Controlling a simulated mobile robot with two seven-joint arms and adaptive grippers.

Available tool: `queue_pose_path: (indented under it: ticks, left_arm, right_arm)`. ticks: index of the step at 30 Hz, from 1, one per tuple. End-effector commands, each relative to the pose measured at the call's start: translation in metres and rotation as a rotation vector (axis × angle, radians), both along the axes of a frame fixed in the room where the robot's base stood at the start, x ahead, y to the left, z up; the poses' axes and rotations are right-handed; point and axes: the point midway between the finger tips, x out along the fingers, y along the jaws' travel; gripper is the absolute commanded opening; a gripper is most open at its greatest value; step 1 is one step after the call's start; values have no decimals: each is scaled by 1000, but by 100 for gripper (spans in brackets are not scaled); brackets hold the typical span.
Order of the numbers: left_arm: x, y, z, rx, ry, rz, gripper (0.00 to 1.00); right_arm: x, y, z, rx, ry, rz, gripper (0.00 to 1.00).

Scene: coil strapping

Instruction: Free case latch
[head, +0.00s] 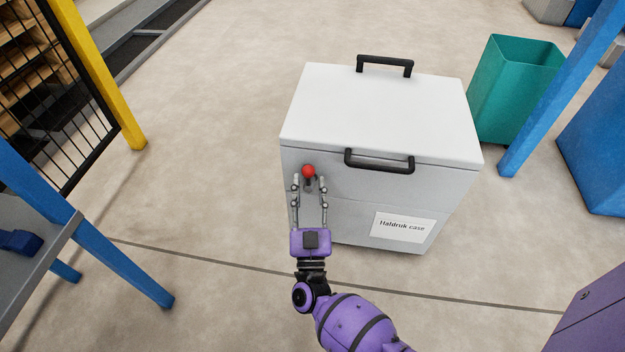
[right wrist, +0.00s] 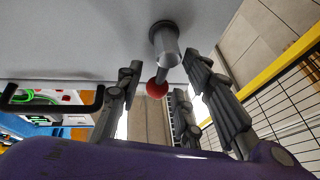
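The white case (head: 385,110), labelled "Haldruk case", stands on the floor with its lid down. Its latch is a red ball knob (head: 309,171) on a short metal stem at the upper left of the front face. My right gripper (head: 310,182) is open in front of the latch, its fingers one on each side just below the knob. In the right wrist view the red knob (right wrist: 157,88) and its grey stem (right wrist: 164,45) show between the spread fingers (right wrist: 165,85), with gaps on both sides. My left gripper is in neither view.
A black handle (head: 380,162) is on the case front, right of the latch, and another (head: 385,65) is at the back. A teal bin (head: 512,85) and blue post (head: 550,95) stand right. A grey bench (head: 35,250) is left. The floor in front is clear.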

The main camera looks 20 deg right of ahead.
Motion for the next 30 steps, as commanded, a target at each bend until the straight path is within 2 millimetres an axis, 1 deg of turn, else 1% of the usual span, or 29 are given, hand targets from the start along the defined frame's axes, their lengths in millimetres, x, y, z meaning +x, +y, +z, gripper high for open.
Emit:
queue_pose_path:
  ticks: [3,9,17,23,30]
  left_arm:
    - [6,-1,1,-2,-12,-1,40]
    - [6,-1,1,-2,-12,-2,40]
    - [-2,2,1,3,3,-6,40]
    - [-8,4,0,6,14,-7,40]
    - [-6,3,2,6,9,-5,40]
  right_arm:
    - [2,1,2,0,0,1,34]
    - [1,1,2,0,0,0,34]
    - [1,0,1,0,0,-1,0]
    - [0,-2,1,0,-1,-5,0]
    - [0,-4,1,-11,7,-10,0]
